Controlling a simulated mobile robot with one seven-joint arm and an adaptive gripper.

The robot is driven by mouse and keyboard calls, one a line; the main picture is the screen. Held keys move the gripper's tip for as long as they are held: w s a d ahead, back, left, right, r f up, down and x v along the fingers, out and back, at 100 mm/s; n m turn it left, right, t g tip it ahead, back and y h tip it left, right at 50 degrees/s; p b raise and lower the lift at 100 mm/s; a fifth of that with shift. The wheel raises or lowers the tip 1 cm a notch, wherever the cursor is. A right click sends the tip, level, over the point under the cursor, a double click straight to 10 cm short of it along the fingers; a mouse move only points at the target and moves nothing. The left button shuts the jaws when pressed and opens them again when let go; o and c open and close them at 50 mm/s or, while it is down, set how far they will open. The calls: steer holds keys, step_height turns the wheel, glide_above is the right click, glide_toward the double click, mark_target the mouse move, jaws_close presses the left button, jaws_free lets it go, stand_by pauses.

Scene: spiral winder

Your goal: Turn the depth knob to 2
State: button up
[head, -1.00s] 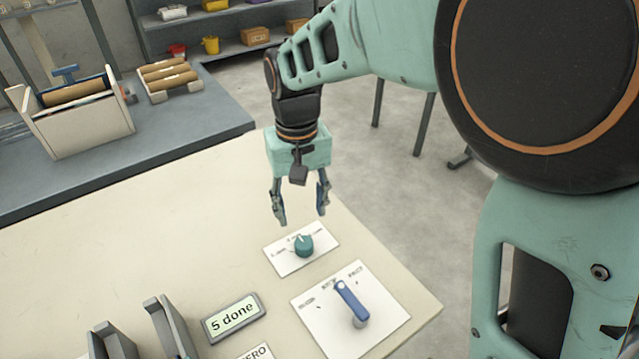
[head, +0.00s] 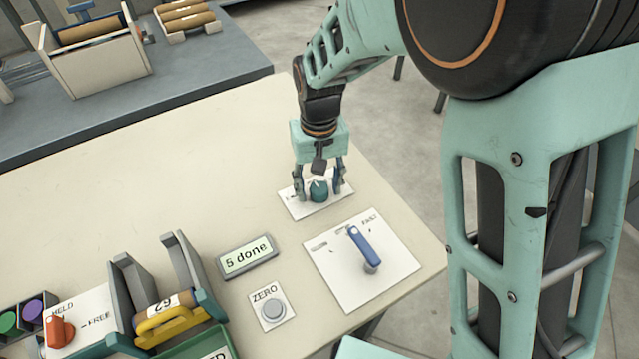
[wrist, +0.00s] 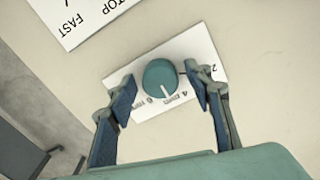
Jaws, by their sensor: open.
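The depth knob (head: 318,191) is a round teal dial with a white pointer line, on a white plate (head: 300,209) near the table's far right edge. In the wrist view the knob (wrist: 160,77) shows its pointer toward the labels at the lower edge, near the 4 mm mark. The 2 label is at the plate's right end, partly behind a finger. My gripper (head: 319,188) is down at the plate, open, with one finger on each side of the knob. In the wrist view a gap shows between the knob and each finger of my gripper (wrist: 160,74).
A blue lever (head: 362,249) on a white plate stands just in front of the knob. A winder with a yellow handle (head: 170,325) is at front left. The table's middle is clear.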

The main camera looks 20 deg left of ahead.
steer(key=shift+c, duration=0.3)
steer(key=c, duration=1.1)
steer(key=shift+n, duration=0.5)
steer(key=n, duration=0.5)
steer(key=shift+r+n+p, duration=0.1)
steer(key=shift+n+p, duration=0.2)
steer(key=shift+p, duration=0.1)
steer(key=n+p, duration=0.1)
steer(key=n, duration=0.4)
steer(key=shift+n, duration=0.3)
steer(key=o, duration=1.2)
steer(key=shift+c, duration=0.2)
